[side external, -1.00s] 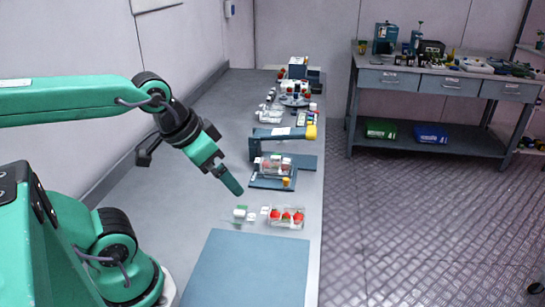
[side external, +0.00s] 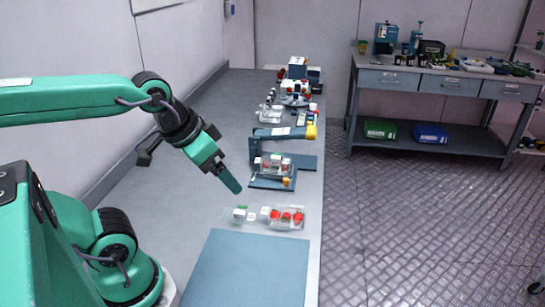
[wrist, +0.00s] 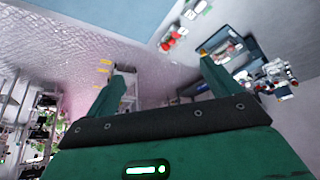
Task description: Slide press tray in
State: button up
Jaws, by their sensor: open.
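The press tray (side external: 262,184) is a dark blue plate sticking out toward me at the front of the press. A clear punnet with red berries (side external: 275,166) sits on it, with a small yellow-orange knob (side external: 287,182) at its front right. The press (side external: 280,133) has a blue arm with a yellow end, above and behind the tray. My gripper (side external: 237,186) is open and empty, pointing down to the left of the tray and apart from it. In the wrist view its two fingers (wrist: 165,80) are spread, with the tray (wrist: 206,46) beyond the right finger.
A clear punnet of red berries (side external: 287,217) and small white and green items (side external: 240,214) lie in front of the tray, by a blue mat (side external: 248,270). More devices (side external: 295,90) stand at the back of the bench. The bench (side external: 190,180) to the left is clear.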

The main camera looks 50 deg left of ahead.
jog(key=shift+w+r, duration=0.15)
jog(key=shift+w, duration=0.1)
jog(key=c, duration=0.7)
jog(key=shift+w+a, duration=0.15)
jog(key=shift+w, duration=0.15)
jog(key=shift+c, duration=1.3)
jog(key=w+a+f+n+g, duration=0.1)
jog(key=w+a+n+g, duration=0.3)
jog(key=w, duration=1.1)
jog(key=w+a+f+n, duration=0.1)
jog(key=w+a+f, duration=0.2)
jog(key=w+f, duration=0.1)
jog(key=w+a+f+n+g, duration=0.1)
jog(key=w+a+f+n, duration=0.1)
jog(key=w+a+f, duration=0.1)
jog(key=w+a+f+n, duration=0.1)
jog(key=w+a+f, duration=0.2)
jog(key=w+f, duration=0.2)
jog(key=shift+w+a+f+n, duration=0.1)
jog(key=shift+a+f+n, duration=0.3)
jog(key=shift+f, duration=0.3)
jog(key=shift+w+a+f+g, duration=0.2)
jog(key=shift+f+g, duration=0.1)
jog(key=shift+f, duration=0.2)
